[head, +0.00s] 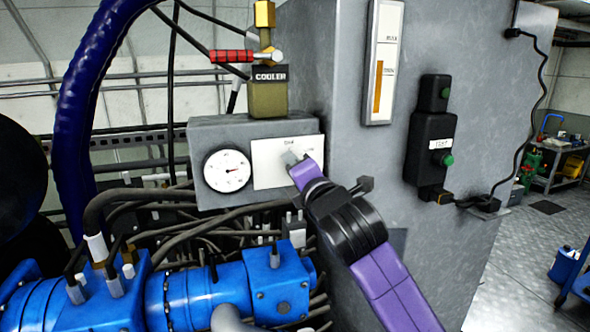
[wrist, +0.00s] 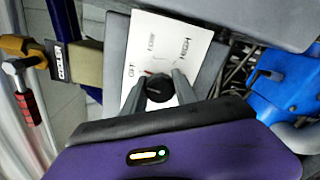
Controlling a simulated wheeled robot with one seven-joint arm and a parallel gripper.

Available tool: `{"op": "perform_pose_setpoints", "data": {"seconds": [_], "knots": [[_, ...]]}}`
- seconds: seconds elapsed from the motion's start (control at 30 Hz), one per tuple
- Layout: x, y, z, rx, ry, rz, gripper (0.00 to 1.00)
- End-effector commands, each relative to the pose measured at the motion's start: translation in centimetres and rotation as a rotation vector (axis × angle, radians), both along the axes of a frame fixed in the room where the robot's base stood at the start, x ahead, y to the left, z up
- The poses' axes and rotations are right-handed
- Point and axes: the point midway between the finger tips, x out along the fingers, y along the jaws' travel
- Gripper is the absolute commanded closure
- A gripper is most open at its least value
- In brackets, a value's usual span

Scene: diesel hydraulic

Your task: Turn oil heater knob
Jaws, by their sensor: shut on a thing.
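The oil heater knob (wrist: 158,88) is a round black knob on a white label plate with markings, of which "HIGH" reads clearly in the wrist view. The white plate (head: 265,174) is on the grey box, right of a round gauge, in the head view. My gripper (wrist: 159,90) has its two grey fingers on either side of the knob, shut on it. In the head view my purple gripper (head: 298,162) reaches the right part of the plate from below right, and the knob is hidden behind it.
A round gauge (head: 227,170) sits left of the plate. The cooler valve (head: 268,90) with a red handle (head: 232,56) stands above. Blue hydraulic parts (head: 215,290) and hoses lie below. A black button box (head: 431,145) is on the grey tank to the right.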

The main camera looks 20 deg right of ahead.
Motion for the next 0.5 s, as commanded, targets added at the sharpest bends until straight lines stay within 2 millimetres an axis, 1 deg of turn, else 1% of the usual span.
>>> {"op": "perform_pose_setpoints", "data": {"seconds": [0.2,0.5], "knots": [[0.0,0.09,-0.13,-0.089,0.003,0.001,1.0],[0.0,0.17,-0.2,-0.13,0.004,0.003,1.0]]}}
